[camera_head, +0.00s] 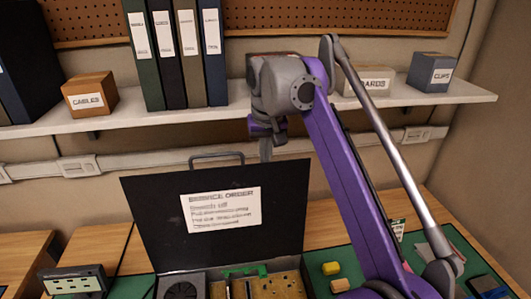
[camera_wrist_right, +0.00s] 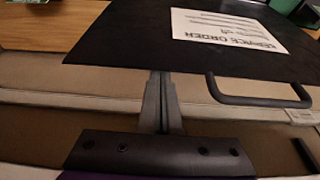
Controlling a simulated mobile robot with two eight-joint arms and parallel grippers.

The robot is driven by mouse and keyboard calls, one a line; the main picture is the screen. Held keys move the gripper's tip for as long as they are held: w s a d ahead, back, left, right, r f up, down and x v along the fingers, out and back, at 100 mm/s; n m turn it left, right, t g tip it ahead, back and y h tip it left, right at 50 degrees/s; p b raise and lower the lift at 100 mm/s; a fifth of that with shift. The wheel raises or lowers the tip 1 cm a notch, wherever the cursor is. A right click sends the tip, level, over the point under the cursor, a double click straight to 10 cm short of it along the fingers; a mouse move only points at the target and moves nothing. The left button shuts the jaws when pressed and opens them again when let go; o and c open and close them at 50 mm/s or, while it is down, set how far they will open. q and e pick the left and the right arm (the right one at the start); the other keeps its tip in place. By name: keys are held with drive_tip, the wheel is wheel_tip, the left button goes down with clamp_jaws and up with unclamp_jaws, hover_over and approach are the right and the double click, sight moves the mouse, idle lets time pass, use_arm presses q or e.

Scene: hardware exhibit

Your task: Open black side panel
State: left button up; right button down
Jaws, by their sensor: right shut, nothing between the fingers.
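The black side panel (camera_head: 145,215) stands raised behind an open case, with a white "service order" sheet (camera_head: 221,210) on its face and a grey handle (camera_head: 217,158) on its top edge. The right wrist view shows the panel (camera_wrist_right: 130,35) and its handle (camera_wrist_right: 262,101). My right gripper (camera_head: 266,157) is shut and empty at the panel's top edge, to the right of the handle. In the right wrist view its fingers (camera_wrist_right: 158,76) meet the panel's edge; whether they touch it I cannot tell. My left gripper is not in view.
The open case holds a fan (camera_head: 181,291) and gold-brown parts (camera_head: 265,289). Yellow blocks (camera_head: 331,268) lie on the green mat at right. A shelf (camera_head: 165,116) with binders and boxes runs behind. My purple right arm crosses the right side.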

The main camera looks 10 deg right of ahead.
drive_tip(key=shift+s, duration=0.15)
drive_tip(key=shift+s+f+b, duration=0.1)
drive_tip(key=shift+s+b, duration=0.25)
drive_tip(key=shift+s, duration=0.2)
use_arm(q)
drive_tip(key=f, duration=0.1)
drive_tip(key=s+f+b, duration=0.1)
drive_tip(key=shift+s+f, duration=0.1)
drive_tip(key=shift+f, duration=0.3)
use_arm(e)
drive_tip(key=shift+t, duration=0.6)
drive_tip(key=s, duration=0.6)
drive_tip(key=shift+r, duration=0.2)
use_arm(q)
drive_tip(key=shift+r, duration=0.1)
use_arm(e)
drive_tip(key=shift+r, duration=0.1)
